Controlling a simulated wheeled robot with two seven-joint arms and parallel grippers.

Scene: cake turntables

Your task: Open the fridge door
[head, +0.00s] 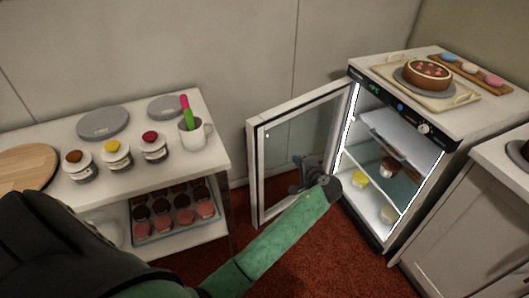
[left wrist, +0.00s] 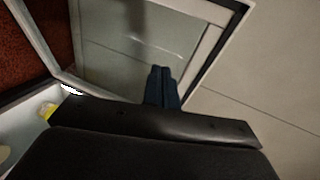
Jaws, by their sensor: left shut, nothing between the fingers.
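The small fridge (head: 452,121) stands at the right with its lit inside showing. Its glass door (head: 256,172), with a white frame, is swung wide open to the left. My left gripper (head: 298,176) is shut and empty at the inner side of the door, near its lower right part. In the left wrist view the shut fingers (left wrist: 163,75) lie in front of the door's glass (left wrist: 125,40); I cannot tell if they touch it. My right gripper is not in view.
Shelves inside the fridge hold a yellow cup (head: 359,179) and other small items. A cake (head: 427,73) on a tray is on top. A counter (head: 215,140) with jars and a mug (head: 195,134) stands left of the door. Red carpet (head: 300,250) lies below.

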